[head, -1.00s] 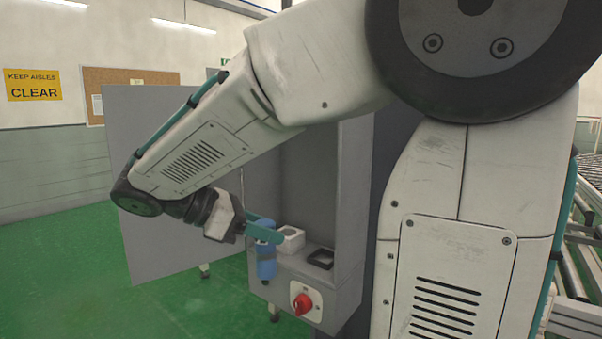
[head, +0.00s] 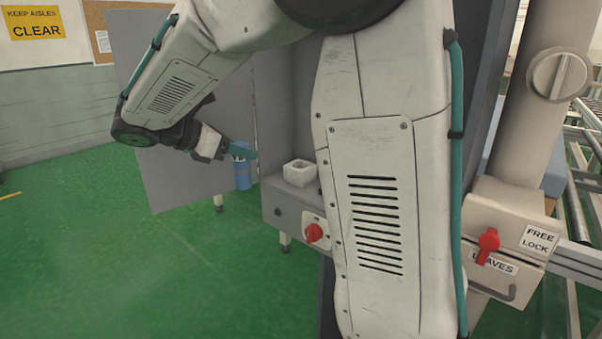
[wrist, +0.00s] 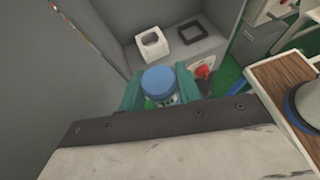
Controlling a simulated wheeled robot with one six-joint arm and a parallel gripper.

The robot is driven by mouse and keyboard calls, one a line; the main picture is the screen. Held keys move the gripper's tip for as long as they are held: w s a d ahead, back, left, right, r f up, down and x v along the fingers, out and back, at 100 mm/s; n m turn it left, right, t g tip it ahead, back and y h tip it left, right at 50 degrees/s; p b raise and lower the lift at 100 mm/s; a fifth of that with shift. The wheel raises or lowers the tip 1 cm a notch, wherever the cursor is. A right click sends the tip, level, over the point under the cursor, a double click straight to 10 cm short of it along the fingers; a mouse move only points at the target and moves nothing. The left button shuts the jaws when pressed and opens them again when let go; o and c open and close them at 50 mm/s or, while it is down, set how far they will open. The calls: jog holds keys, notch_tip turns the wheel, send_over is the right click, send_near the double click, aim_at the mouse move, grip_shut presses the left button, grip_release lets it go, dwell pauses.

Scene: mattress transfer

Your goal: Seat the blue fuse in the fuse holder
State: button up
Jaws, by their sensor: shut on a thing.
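The blue fuse (head: 242,173) is upright in my gripper (head: 240,152), to the left of the grey cabinet ledge. In the wrist view the fuse's round blue cap (wrist: 160,84) shows between the two teal fingers of my gripper (wrist: 160,92), which are shut on it. A white square block with an opening, which looks like the fuse holder (head: 299,172), sits on the ledge to the right of the fuse, apart from it. The holder also shows in the wrist view (wrist: 152,45), beyond the fuse.
A dark square frame (wrist: 191,32) lies on the ledge beside the holder. A red rotary switch (head: 314,233) is on the cabinet front. The open cabinet door (head: 190,180) stands behind my gripper. At right is a box with a red lever (head: 488,243). Green floor is clear at left.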

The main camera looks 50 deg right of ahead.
jog(key=shift+w+d+r+n+t, duration=0.2)
jog(key=shift+w+d+n+t, duration=0.2)
jog(key=shift+w+d, duration=0.35)
jog(key=shift+s+d+f, duration=0.35)
jog(key=shift+d+f, duration=0.25)
jog(key=shift+d, duration=2.15)
jog(key=shift+s+d+f, duration=0.35)
jog(key=shift+d+f, duration=0.25)
jog(key=shift+d, duration=2.15)
jog(key=shift+s+d+f, duration=0.35)
jog(key=shift+d+f, duration=0.25)
jog(key=shift+d, duration=2.15)
jog(key=shift+f, duration=0.1)
jog(key=o, duration=1)
